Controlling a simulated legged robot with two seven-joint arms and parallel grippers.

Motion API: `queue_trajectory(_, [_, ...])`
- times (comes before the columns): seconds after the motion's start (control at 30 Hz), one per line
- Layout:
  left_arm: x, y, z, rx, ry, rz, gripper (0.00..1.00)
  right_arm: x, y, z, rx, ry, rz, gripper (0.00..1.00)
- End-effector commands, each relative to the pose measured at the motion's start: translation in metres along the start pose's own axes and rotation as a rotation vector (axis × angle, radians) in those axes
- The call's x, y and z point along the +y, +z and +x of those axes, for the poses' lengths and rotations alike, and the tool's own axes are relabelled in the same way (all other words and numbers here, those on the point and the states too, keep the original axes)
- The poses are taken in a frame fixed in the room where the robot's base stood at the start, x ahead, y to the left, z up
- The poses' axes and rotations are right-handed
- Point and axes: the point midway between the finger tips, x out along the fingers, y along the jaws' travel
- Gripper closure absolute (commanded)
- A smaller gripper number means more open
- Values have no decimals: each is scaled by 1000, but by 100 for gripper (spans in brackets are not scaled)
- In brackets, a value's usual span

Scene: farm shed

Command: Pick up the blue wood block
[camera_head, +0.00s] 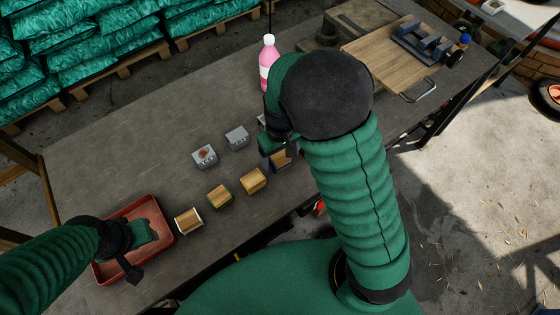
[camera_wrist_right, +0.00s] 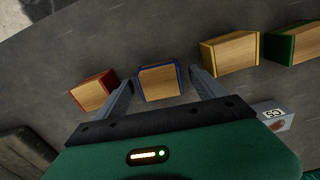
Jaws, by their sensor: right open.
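The blue wood block (camera_wrist_right: 160,84), wood-faced with blue edges, stands on the table between the two fingers of my right gripper (camera_wrist_right: 161,77) in the wrist view. The fingers are open, one on each side, with small gaps to the block. In the head view the blue block (camera_head: 281,160) is partly hidden by my right gripper (camera_head: 272,148). My left gripper (camera_head: 138,250) is over the red tray at the lower left; its finger opening is not clear.
A red-edged block (camera_wrist_right: 93,91) and a yellow-edged block (camera_wrist_right: 231,54) flank the blue one. A green-edged block (camera_head: 219,195), a white-edged block (camera_head: 188,220) and grey metal blocks (camera_head: 204,156) are nearby. The red tray (camera_head: 160,212) and pink bottle (camera_head: 267,62) stand on the table.

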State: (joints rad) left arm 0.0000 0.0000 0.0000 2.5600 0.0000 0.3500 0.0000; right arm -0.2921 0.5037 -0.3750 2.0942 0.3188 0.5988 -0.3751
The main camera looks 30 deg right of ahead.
Motion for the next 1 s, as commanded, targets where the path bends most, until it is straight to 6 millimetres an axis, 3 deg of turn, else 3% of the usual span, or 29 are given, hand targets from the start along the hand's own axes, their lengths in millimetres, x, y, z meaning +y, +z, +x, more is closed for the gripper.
queue_trajectory(0.1, [0,1,6,0,0,0,64,0,0,16,0,0,0,20])
queue_trajectory(0.33, [0,1,4,0,0,0,64,0,-1,15,2,0,0,21])
queue_trajectory(0.8, [0,1,5,0,0,0,64,0,-1,15,2,-1,0,83])
queue_trajectory(1.0, [0,1,4,0,0,0,64,0,-1,15,2,-1,0,86])
